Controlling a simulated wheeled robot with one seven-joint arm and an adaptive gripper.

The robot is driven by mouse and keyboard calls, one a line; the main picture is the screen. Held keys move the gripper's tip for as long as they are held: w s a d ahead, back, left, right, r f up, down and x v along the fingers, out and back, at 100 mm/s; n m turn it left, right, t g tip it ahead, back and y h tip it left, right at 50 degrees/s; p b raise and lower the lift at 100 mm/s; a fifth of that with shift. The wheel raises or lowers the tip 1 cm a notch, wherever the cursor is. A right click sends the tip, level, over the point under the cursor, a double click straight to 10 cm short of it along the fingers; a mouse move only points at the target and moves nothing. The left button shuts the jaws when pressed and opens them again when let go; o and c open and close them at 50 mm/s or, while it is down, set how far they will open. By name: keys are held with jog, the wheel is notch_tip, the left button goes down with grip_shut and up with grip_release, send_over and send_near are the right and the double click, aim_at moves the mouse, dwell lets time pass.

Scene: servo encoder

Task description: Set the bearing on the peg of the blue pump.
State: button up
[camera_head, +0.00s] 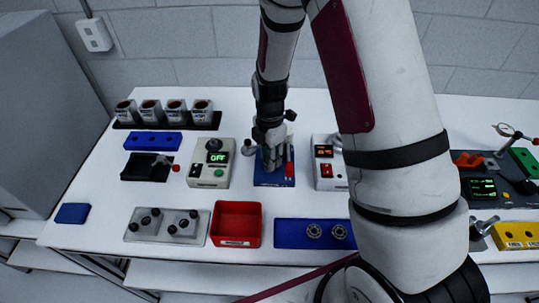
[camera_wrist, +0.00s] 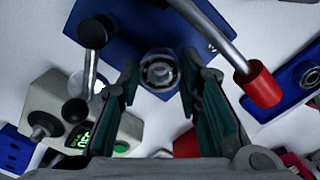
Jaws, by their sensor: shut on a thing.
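The blue pump (camera_head: 262,181) stands at the middle of the table, under my gripper (camera_head: 270,157). In the wrist view its blue body (camera_wrist: 125,25) fills the upper middle, with a metal lever ending in a red grip (camera_wrist: 262,86) to the right. My gripper (camera_wrist: 160,80) is shut on a bearing (camera_wrist: 158,71), a grey metal ring between the fingertips, in line with the pump's blue body. The peg is hidden, and I cannot tell whether the bearing is around it or above it.
A blue rack (camera_head: 289,239) with two bearings lies at the front, beside a red bin (camera_head: 237,205). Boxes with displays stand left (camera_head: 208,176) and right (camera_head: 324,172) of the pump. A ball-ended lever (camera_wrist: 94,34) rises close to my fingers.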

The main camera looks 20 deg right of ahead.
jog(key=shift+f, duration=0.2)
jog(key=shift+f, duration=0.45)
jog(key=o, duration=1.2)
jog(key=shift+o, duration=0.2)
jog(key=o, duration=0.3)
jog(key=shift+o, duration=0.2)
